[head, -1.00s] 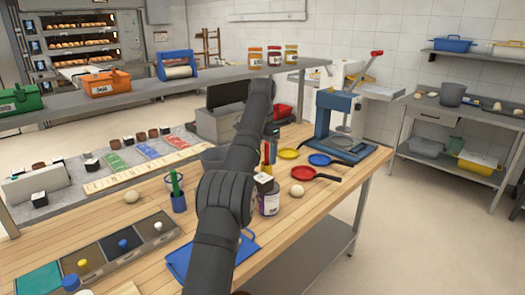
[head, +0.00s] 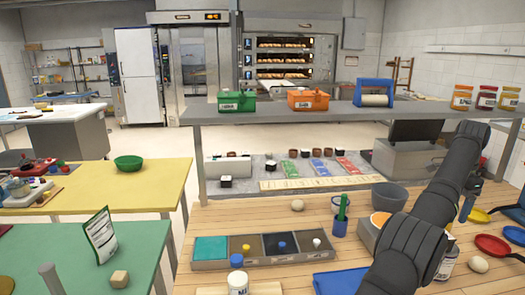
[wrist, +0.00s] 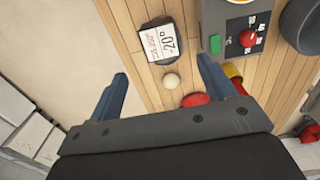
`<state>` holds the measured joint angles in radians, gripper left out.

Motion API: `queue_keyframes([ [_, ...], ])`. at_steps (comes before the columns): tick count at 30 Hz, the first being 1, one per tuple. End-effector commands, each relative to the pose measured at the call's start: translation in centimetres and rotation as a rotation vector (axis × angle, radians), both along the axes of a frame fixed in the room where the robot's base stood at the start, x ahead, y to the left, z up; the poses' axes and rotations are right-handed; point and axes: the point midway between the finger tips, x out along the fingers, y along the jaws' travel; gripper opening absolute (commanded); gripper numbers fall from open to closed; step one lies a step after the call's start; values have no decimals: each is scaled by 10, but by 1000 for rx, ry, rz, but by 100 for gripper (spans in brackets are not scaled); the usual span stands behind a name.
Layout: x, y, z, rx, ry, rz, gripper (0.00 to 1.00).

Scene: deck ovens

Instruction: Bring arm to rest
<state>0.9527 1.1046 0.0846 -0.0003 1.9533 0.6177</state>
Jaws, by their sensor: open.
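My dark arm (head: 420,235) rises from the lower right of the head view and reaches over the wooden worktable (head: 250,222). My gripper (wrist: 162,68) shows in the wrist view with its two blue-grey fingers spread apart and nothing between them. It is above the table.
A raised shelf (head: 330,112) spans behind. The wrist view shows a box with a red knob (wrist: 248,38).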

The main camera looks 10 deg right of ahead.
Motion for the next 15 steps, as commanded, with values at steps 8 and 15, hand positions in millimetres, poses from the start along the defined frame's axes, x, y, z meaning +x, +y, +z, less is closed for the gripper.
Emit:
queue_keyframes([
  [8,-1,1,-19,2,1,0,76],
  [15,-1,1,-50,3,2,0,76],
])
